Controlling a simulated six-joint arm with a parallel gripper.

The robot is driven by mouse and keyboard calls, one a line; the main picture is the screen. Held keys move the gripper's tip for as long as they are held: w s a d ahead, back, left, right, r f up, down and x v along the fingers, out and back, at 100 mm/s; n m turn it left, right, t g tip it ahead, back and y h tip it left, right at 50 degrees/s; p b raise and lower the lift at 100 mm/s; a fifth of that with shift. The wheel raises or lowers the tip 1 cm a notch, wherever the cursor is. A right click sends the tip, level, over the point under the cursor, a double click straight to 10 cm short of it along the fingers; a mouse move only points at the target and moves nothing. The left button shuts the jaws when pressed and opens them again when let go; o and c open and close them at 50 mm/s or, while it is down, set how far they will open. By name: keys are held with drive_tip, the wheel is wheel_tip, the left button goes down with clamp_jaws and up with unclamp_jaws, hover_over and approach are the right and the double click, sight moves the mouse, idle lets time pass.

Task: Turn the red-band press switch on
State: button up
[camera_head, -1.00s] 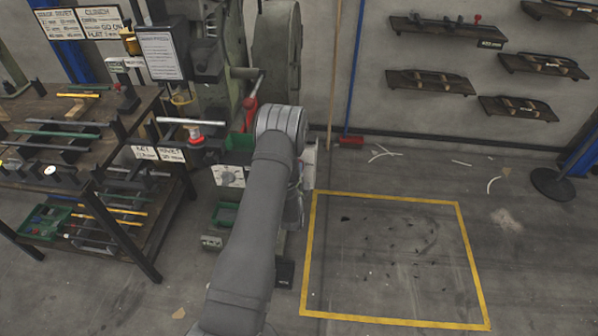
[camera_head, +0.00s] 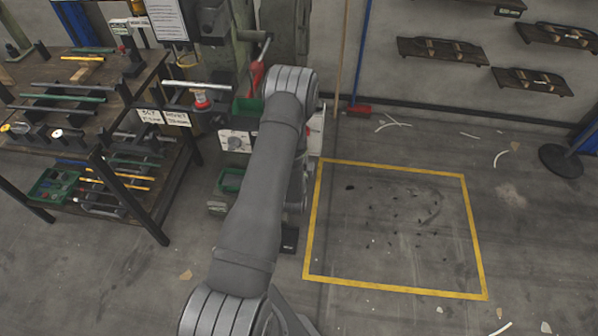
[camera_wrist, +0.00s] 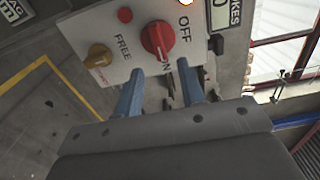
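A white switch panel (camera_wrist: 92,30) shows at the top of the wrist view. My gripper (camera_wrist: 160,67) has two blue fingers spread apart and empty, with tips just below the red knob in the picture. I cannot tell if they touch it. I cannot read the knob's setting for certain, and no red band is clear. In the head view my arm hides the gripper and this knob.
Beside the red knob are a yellow-brown knob (camera_wrist: 100,55) marked FREE, a small red button (camera_wrist: 125,15) and a glowing lamp (camera_wrist: 182,2). A workbench (camera_head: 120,95) with tools stands left. The yellow-taped floor area (camera_head: 312,220) on the right is clear apart from small scraps.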

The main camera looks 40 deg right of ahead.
drive_tip(key=v, duration=1.1)
drive_tip(key=shift+s+a, duration=0.15)
drive_tip(key=shift+r, duration=0.1)
drive_tip(key=x, duration=1.7)
